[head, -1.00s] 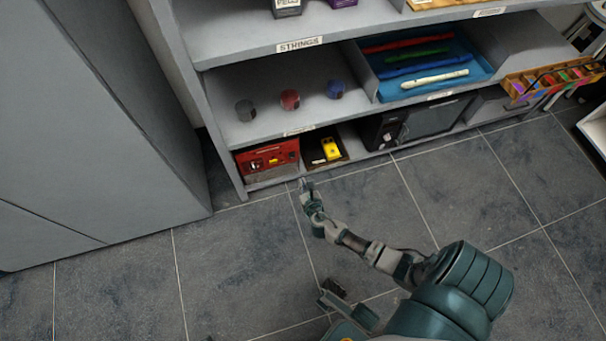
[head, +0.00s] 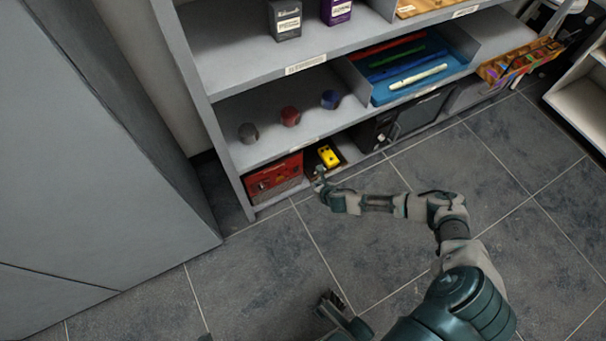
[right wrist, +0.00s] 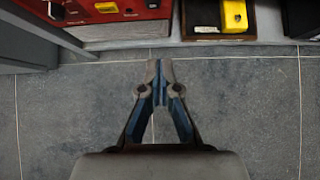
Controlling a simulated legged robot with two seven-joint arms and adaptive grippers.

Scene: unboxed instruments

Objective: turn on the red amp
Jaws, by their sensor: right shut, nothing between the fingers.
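The red amp (head: 273,180) sits at the left end of the shelf unit's bottom level. Its red panel with dark knobs and lighter parts also shows at the top left of the right wrist view (right wrist: 98,8), cut off by the frame edge. My right gripper (head: 318,176) is just right of the amp, in front of the shelf edge. In the right wrist view its fingertips (right wrist: 159,72) are together and empty, over the floor and apart from the amp. I cannot make out which control is the power switch.
A yellow pedal (head: 328,156) in a dark tray stands right of the amp, then a black box (head: 420,114). The shelf above holds small round items and a blue tray (head: 440,73). A grey cabinet (head: 90,150) stands left. The floor in front is clear.

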